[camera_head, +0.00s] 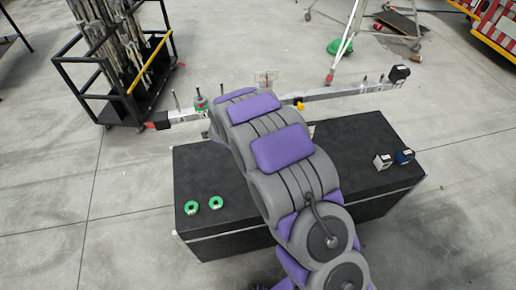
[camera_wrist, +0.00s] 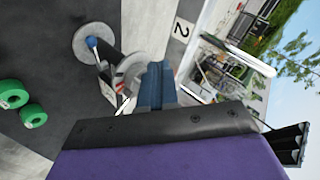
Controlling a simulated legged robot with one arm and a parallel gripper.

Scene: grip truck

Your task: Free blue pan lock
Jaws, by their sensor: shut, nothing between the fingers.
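A small blue knob (camera_wrist: 92,42) sits against a round grey disc (camera_wrist: 88,52) in the wrist view, up and left of my fingers; it looks like the blue pan lock. A second pale round part stands just left of the fingertips. My gripper (camera_wrist: 157,82) shows its blue-grey fingers together, with nothing seen between them. The knob is apart from the fingers; whether the fingers touch the pale part I cannot tell. In the head view my arm hides the gripper and the knob, and reaches over the long rail (camera_head: 345,91).
A black cart (camera_head: 118,60) stands at the upper left. A tripod leg (camera_head: 347,40) stands behind the rail. Open floor lies left and right.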

